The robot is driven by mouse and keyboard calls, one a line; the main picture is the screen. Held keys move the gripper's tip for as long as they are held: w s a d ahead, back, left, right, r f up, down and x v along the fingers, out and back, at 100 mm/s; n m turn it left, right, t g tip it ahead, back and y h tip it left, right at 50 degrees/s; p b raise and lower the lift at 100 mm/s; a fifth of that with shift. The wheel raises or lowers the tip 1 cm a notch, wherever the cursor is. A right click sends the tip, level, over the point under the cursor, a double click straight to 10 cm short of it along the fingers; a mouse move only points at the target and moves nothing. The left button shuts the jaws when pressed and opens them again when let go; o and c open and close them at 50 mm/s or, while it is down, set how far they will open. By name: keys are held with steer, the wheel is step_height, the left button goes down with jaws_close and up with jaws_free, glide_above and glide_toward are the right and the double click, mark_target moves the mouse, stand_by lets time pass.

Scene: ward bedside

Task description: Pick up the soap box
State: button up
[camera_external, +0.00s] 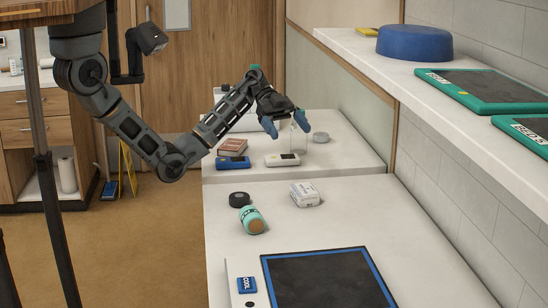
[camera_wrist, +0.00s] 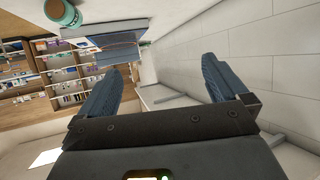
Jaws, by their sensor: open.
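Two small boxes could be the soap box; I cannot read their labels. A white printed box (camera_external: 305,194) lies on the near counter, right of the teal jar. A reddish box (camera_external: 233,146) lies on the far counter, left of my gripper. My gripper (camera_external: 286,123) is above the far counter, apart from both boxes, with its blue fingers spread. In the wrist view my gripper (camera_wrist: 160,68) is open with nothing between the fingers. Neither box can be made out clearly there.
A teal jar (camera_external: 251,220) and black roll (camera_external: 239,199) are on the near counter, with a blue-edged dark mat (camera_external: 325,280) in front. A blue item (camera_external: 233,163), white device (camera_external: 282,160) and clear container (camera_external: 298,142) stand below my gripper. A shelf (camera_external: 385,62) overhangs right.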

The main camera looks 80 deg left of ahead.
glide_toward(305, 189)
steer(key=shift+r, duration=0.15)
steer(key=shift+d+f, duration=0.15)
steer(key=shift+f, duration=0.1)
steer(key=shift+p+x, duration=1.2)
steer(key=shift+x, duration=2.45)
steer(key=shift+w+f, duration=0.1)
steer(key=shift+c, duration=0.2)
steer(key=c, duration=1.1)
steer(key=shift+c, duration=0.2)
